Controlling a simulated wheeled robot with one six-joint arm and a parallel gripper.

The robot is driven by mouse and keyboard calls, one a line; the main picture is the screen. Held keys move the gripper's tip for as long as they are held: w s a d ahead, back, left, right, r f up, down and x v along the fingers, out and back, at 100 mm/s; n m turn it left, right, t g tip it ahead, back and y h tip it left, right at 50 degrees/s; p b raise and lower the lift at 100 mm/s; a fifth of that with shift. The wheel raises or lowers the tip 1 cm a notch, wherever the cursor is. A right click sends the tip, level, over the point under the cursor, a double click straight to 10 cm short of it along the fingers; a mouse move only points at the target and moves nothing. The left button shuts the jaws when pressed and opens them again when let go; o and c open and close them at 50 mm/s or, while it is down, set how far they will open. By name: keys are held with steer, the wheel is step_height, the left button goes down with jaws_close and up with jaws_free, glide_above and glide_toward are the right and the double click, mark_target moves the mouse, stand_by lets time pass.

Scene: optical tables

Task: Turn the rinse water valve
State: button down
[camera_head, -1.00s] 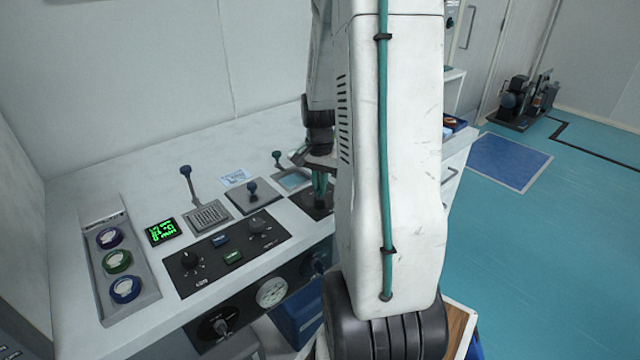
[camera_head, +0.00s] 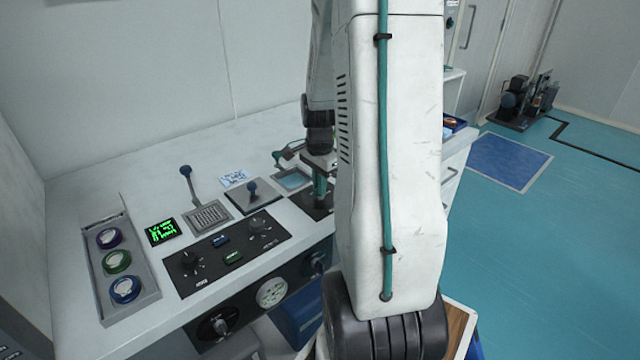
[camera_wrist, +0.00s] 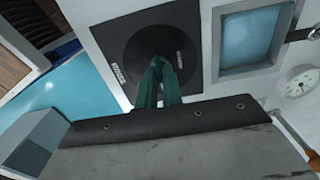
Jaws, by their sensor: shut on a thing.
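My gripper (camera_wrist: 159,66) has green fingers and is shut at the middle of a round dark dial on a black square panel (camera_wrist: 187,25) in the wrist view. The part it grips, which I take to be the valve handle, is hidden by the fingers. In the head view my gripper (camera_head: 320,188) points down at the same black panel (camera_head: 309,203), which my arm partly covers.
A recessed blue tray (camera_wrist: 250,38) and a round gauge (camera_wrist: 299,85) lie right of the panel in the wrist view. In the head view, levers (camera_head: 186,172), a knob panel (camera_head: 227,247) and colored round fittings (camera_head: 117,262) stand on the console to the left.

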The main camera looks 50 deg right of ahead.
steer(key=c, duration=1.6)
jaws_free()
steer(key=shift+o, duration=0.2)
step_height(320, 180, up, 8)
steer(key=shift+f, duration=0.1)
